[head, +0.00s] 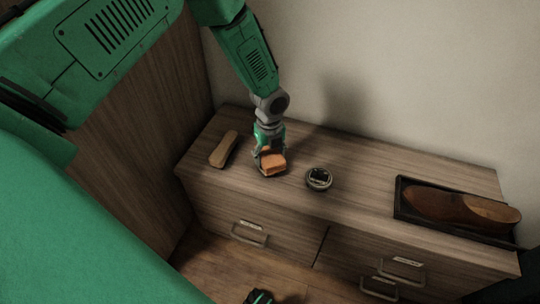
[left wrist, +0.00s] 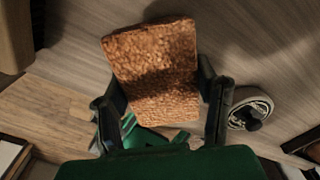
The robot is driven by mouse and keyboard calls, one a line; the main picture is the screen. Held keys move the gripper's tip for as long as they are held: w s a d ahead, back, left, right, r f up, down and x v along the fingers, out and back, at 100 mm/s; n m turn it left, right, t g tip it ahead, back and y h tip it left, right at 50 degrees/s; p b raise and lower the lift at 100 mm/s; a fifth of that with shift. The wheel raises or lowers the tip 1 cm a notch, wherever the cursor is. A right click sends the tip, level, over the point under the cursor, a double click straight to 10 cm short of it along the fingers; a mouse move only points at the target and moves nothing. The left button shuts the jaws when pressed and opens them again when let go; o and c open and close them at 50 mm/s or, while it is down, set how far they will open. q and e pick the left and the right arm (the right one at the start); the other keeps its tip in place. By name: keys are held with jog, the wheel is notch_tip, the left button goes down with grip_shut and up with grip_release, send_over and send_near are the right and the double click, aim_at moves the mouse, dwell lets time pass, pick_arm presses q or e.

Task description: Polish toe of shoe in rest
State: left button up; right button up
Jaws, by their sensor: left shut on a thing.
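My left gripper (head: 268,167) is shut on an orange-brown sponge-like block (head: 272,163), low over the left part of the cabinet top. In the left wrist view the rough block (left wrist: 152,70) sits between the two dark fingers. I cannot tell whether it touches the top. A brown shoe (head: 460,208) lies lengthwise in a dark rest (head: 401,208) at the right end of the cabinet, well apart from the gripper. A small round tin (head: 318,179) with dark contents stands just right of the block.
A tan brush-like block (head: 223,149) lies left of my gripper on the wooden cabinet top (head: 355,190). The top is clear between the tin and the shoe rest. A wall (head: 400,90) rises behind. Drawer handles (head: 249,235) stick out in front.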

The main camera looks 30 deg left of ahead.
aim_at(270, 153)
pick_arm(q)
jog(key=shift+f, duration=0.45)
dwell(0.6)
jog(key=shift+f, duration=0.1)
dwell(1.2)
notch_tip(270, 153, up, 7)
jog(key=p, duration=0.6)
dwell(0.4)
dwell(0.5)
